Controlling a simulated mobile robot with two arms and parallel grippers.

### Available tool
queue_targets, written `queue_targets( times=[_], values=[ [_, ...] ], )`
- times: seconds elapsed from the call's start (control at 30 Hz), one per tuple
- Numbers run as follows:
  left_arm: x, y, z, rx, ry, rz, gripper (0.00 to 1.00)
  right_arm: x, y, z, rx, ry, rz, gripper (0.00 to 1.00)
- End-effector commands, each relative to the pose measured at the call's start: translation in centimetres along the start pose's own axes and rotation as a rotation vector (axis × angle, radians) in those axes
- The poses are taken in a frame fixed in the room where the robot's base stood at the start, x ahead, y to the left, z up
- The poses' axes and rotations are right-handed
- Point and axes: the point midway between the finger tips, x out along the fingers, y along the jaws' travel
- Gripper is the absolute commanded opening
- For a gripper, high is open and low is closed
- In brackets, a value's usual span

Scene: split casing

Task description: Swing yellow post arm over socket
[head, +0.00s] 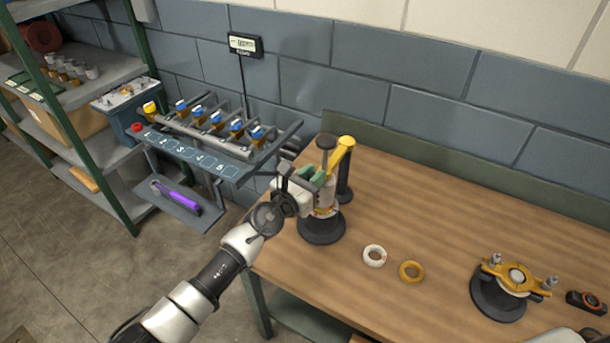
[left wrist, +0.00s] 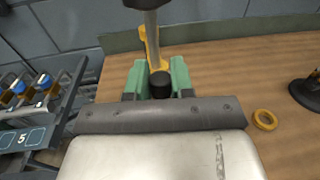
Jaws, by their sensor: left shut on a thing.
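The yellow post arm (head: 342,151) sits at the top of a dark post (head: 344,188) at the table's left back. It slopes down toward my left gripper (head: 317,177), whose green fingers are shut on it. In the left wrist view, the yellow arm (left wrist: 145,47) runs between the green fingers (left wrist: 157,85). A grey rod with a black end (left wrist: 160,84) crosses in front and hides part of the grip. Below the gripper, a round dark base (head: 321,229) carries a pale cylinder, partly hidden; I cannot tell the socket's opening. My right gripper is out of view.
A white ring (head: 374,256) and a yellow ring (head: 411,271) lie on the table (head: 430,220). A yellow-flanged fixture (head: 515,277) stands at right, beside a small dark device (head: 587,302). A numbered rack (head: 200,150) is left of the table. The table's back middle is clear.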

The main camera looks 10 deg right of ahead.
Motion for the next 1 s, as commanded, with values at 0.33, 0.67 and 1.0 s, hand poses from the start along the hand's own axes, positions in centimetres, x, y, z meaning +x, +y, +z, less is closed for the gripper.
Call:
queue_targets(
  times=[0.33, 0.67, 1.0],
  values=[
    [0.2, -0.6, 0.2, -0.006, -0.004, -0.007, 0.0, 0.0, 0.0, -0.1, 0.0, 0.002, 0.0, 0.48],
    [0.2, -0.5, 0.1, -0.004, -0.002, -0.005, 0.47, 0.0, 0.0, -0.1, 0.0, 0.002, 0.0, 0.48],
    [-1.1, -0.3, 0.2, -0.003, 0.001, -0.003, 0.47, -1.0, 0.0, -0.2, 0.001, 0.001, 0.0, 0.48]
  ],
)
